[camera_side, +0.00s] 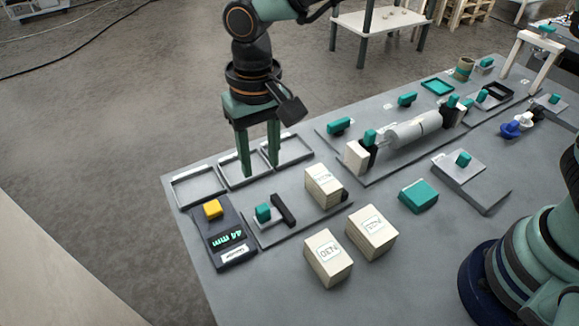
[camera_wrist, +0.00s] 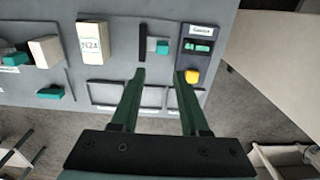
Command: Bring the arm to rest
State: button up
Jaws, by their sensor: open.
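My gripper (camera_side: 260,168) hangs fingers-down over the row of shallow grey trays at the table's far left edge. Its two green fingers are apart with nothing between them. In the wrist view my gripper (camera_wrist: 160,75) is also open and empty, with the trays (camera_wrist: 103,86) beneath it. I cannot tell exactly how high the fingertips are above the trays. The grey table (camera_side: 285,285) lies below my arm.
A dark gauge (camera_side: 232,254) with a yellow button (camera_side: 212,209) stands left of several pale labelled blocks (camera_side: 370,232). A teal block (camera_side: 418,196) and a white roller (camera_side: 413,131) between stands lie to the right.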

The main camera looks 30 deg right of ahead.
jog(key=w+d+r+t, duration=0.1)
jog(key=d+r, duration=0.5)
jog(key=d, duration=0.3)
jog(key=s+d+r+t, duration=0.1)
jog(key=s+d, duration=0.3)
jog(key=d, duration=0.6)
jog(key=s+d+r+t, duration=0.2)
jog(key=s+d+t, duration=0.1)
jog(key=d, duration=0.7)
jog(key=shift+s+r, duration=0.25)
jog(key=shift+s, duration=0.4)
